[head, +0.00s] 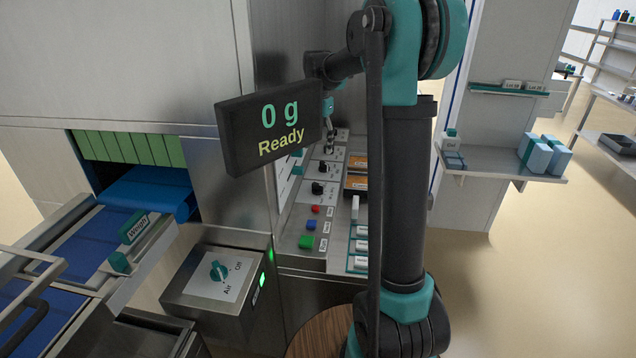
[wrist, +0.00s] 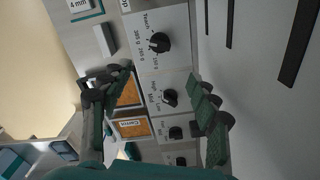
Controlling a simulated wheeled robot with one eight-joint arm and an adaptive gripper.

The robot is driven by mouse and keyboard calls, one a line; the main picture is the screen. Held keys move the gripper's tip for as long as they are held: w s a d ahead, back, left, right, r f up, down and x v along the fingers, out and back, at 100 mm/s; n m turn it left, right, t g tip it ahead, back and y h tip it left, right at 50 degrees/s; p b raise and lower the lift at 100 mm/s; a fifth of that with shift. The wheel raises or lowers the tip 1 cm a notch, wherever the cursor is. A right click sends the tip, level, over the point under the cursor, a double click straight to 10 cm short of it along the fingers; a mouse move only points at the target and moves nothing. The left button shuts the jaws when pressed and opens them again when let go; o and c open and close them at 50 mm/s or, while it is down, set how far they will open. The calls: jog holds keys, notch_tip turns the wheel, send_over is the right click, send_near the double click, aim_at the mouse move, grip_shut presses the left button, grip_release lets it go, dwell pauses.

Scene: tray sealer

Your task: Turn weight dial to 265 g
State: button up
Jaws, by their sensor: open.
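The weight dial (wrist: 158,42) is a black knob on a pale panel with several gram marks to its left, in the upper middle of the wrist view. Its exact setting is too small to read. In the head view, it appears to be the nearest black knob (head: 318,188) of the column. My gripper (wrist: 155,82) is open and empty, its fingers spread on either side of the dial column. The dial lies beyond the fingertips, not between them. In the head view, my gripper (head: 328,112) is above the panel's far end, partly hidden by the display.
Other black knobs (wrist: 170,97) sit close below the dial in the wrist view, beside orange label tiles (wrist: 128,92). A display (head: 268,127) reading "0 g Ready" juts out beside my arm. Red, blue and green buttons (head: 306,242) lie on the panel's near part.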

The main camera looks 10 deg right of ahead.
aim_at(318, 184)
notch_tip(318, 184, down, 15)
jog(key=shift+r, duration=0.1)
dwell(0.3)
jog(key=c, duration=1.2)
jog(key=shift+o, duration=0.2)
jog(key=shift+n, duration=0.3)
jog(key=n, duration=0.4)
jog(key=shift+n, duration=2.1)
